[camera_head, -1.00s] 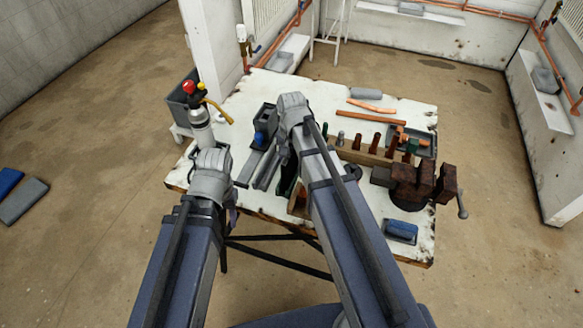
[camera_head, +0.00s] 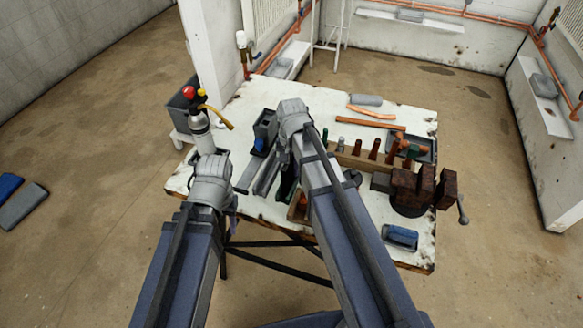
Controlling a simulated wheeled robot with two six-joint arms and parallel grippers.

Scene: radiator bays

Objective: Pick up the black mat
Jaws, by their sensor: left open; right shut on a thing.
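No clearly black mat shows. A dark grey flat pad (camera_head: 22,206) lies on the floor at the far left, beside a blue pad (camera_head: 9,186); I cannot tell whether it is the mat. My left gripper (camera_head: 231,206) is over the near left edge of the workbench, open, its fingers mostly hidden by its wrist. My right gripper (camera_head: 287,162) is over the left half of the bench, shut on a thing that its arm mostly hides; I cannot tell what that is. Both grippers are far from the pads.
The white workbench (camera_head: 290,92) carries a gas torch (camera_head: 199,130), a wooden tool rack (camera_head: 355,160), a rusty vise (camera_head: 415,188), a blue brush-like block (camera_head: 400,237) and copper pipe (camera_head: 370,118).

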